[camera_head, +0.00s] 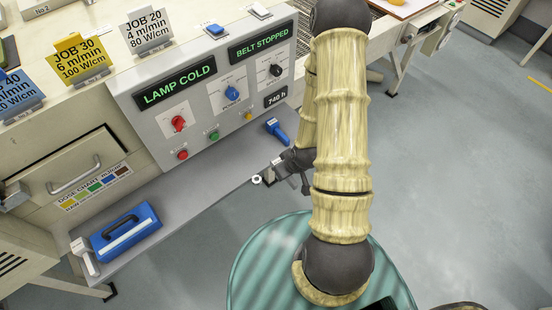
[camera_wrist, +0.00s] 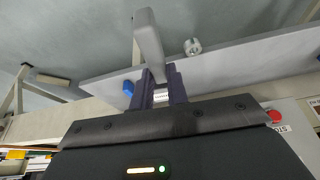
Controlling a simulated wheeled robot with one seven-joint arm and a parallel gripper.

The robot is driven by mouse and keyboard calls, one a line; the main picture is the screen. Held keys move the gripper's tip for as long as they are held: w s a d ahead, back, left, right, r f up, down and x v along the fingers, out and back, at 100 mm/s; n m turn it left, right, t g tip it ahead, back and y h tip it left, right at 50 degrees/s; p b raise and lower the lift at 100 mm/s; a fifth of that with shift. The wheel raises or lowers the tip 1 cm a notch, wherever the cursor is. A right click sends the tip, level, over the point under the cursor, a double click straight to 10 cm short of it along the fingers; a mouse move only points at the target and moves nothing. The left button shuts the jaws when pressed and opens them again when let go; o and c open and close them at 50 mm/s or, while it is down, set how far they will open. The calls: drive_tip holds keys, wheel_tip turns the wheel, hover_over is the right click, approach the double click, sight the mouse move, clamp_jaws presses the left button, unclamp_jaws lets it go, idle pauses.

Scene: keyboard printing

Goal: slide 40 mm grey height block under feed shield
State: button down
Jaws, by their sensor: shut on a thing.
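My gripper (camera_wrist: 160,88) is shut on a long grey block (camera_wrist: 149,45), which sticks out beyond the dark fingers in the wrist view. A small white striped patch shows between the fingers. In the head view my gripper (camera_head: 280,164) is beside the front edge of the grey shelf below the control panel, partly hidden by my arm. The block's end there is small and hard to make out. I cannot make out the feed shield in either view.
A white ring (camera_head: 256,180) is at the shelf's front edge. A blue-handled tool (camera_head: 277,130) lies on the grey shelf (camera_head: 200,185). A blue case (camera_head: 125,232) is at its left end. The control panel (camera_head: 215,90) rises behind. Open floor lies right.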

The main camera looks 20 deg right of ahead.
sight(279, 160)
drive_tip(key=shift+s+d+r+p, duration=0.1)
drive_tip(key=shift+s+r+p, duration=0.2)
drive_tip(key=shift+p, duration=0.3)
drive_tip(key=s+p, duration=0.1)
drive_tip(key=p, duration=0.2)
drive_tip(key=shift+s+d, duration=0.1)
drive_tip(key=shift+d, duration=0.1)
drive_tip(key=shift+s+d+f+p, duration=0.15)
drive_tip(key=shift+s+f+p, duration=0.1)
drive_tip(key=shift+s+p, duration=0.4)
drive_tip(key=shift+w, duration=0.15)
drive_tip(key=shift+m+h, duration=0.3)
drive_tip(key=shift+m, duration=0.3)
drive_tip(key=w, duration=0.2)
drive_tip(key=w+a, duration=0.1)
drive_tip(key=w, duration=0.3)
drive_tip(key=shift+w+a+r, duration=0.2)
drive_tip(key=shift+w+r, duration=0.1)
drive_tip(key=shift+r, duration=0.05)
drive_tip(key=w+a+r+m, duration=0.1)
drive_tip(key=w+a+r, duration=0.1)
drive_tip(key=w+a, duration=0.2)
drive_tip(key=shift+w+a+r+m+h, duration=0.2)
drive_tip(key=shift+w+a+m+h, duration=0.15)
drive_tip(key=shift+w, duration=0.65)
drive_tip(key=shift+a, duration=0.1)
